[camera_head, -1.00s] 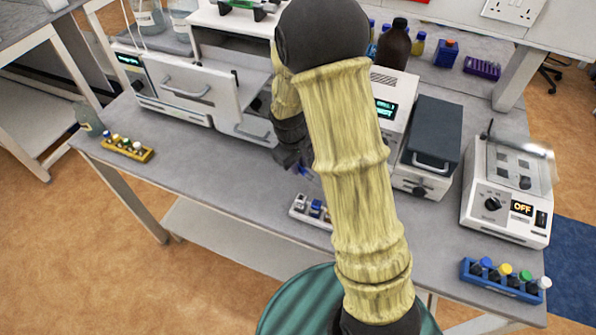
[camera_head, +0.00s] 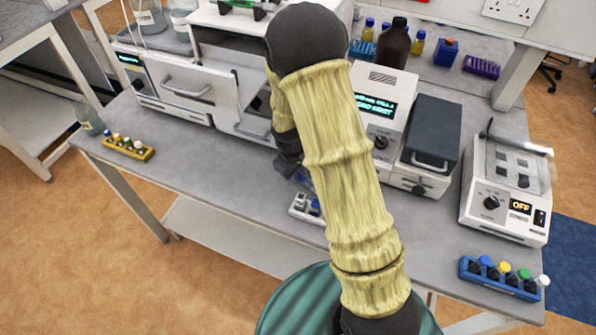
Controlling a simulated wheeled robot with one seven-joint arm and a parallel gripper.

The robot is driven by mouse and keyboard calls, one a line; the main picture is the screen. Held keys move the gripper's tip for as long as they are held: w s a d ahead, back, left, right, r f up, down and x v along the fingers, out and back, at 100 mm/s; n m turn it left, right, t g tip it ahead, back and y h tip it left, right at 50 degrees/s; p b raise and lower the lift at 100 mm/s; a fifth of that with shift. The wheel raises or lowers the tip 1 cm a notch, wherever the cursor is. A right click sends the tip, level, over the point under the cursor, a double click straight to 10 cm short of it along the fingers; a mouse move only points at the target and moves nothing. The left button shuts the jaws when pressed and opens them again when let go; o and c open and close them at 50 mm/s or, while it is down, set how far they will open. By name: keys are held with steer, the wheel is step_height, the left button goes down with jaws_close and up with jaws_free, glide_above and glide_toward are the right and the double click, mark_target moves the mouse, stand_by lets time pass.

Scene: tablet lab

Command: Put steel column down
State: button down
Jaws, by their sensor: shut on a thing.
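My gripper (camera_head: 297,171) is above the bench, partly hidden behind my own yellow-sleeved arm. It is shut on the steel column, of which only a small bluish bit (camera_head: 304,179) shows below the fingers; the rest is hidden. A small light-grey holder (camera_head: 297,211) with grey and blue pieces sits on the bench near its front edge, just below my gripper in the picture. My arm covers the holder's right part. I cannot tell whether the held column touches the holder.
The grey bench (camera_head: 225,178) is clear left of the holder. A yellow vial rack (camera_head: 128,150) stands at its left end and a blue vial rack (camera_head: 503,280) at its right front. White instruments (camera_head: 378,105), a hotplate-like device marked OFF (camera_head: 505,205) and a brown bottle (camera_head: 394,45) stand behind and right.

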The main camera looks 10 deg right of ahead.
steer(key=c, duration=1.4)
jaws_free()
steer(key=shift+f, duration=0.1)
steer(key=shift+o, duration=0.2)
step_height(320, 180, up, 12)
steer(key=a, duration=0.1)
steer(key=shift+s+a+b, duration=0.25)
steer(key=shift+s+b, duration=0.05)
steer(key=shift+s, duration=0.15)
steer(key=s+d+r+m, duration=0.1)
steer(key=s+d+m, duration=0.1)
steer(key=s, duration=0.5)
steer(key=s+d+r+m+t+y, duration=0.1)
steer(key=s+m, duration=0.3)
steer(key=s, duration=0.2)
steer(key=shift+s+d+r+t+y, duration=0.3)
steer(key=shift+s+d, duration=0.05)
steer(key=shift+c, duration=0.2)
